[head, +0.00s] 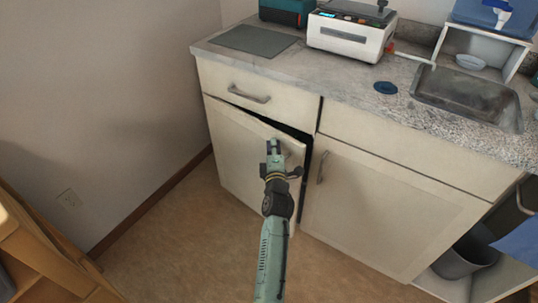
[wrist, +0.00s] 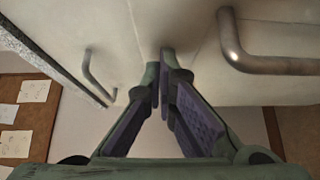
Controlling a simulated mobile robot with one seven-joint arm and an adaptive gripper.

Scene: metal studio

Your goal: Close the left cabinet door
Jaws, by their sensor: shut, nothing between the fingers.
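The left cabinet door (head: 235,150) is the cream panel under the drawer at the left end of the counter. It stands slightly ajar, with a dark gap along its top and right edges. Its handle (head: 287,152) is partly hidden behind my gripper (head: 272,147). My gripper is in front of the door's upper right part. In the wrist view my gripper (wrist: 164,55) has its fingertips together with nothing between them, close to a pale cabinet surface. I cannot tell whether the tips touch it. A metal handle (wrist: 240,50) shows to their right.
The drawer (head: 260,95) above looks shut. The right cabinet door (head: 375,205) is shut. A sink (head: 467,97) and a white device (head: 350,32) are on the counter. Wooden furniture (head: 40,245) stands at the lower left. The floor between is clear.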

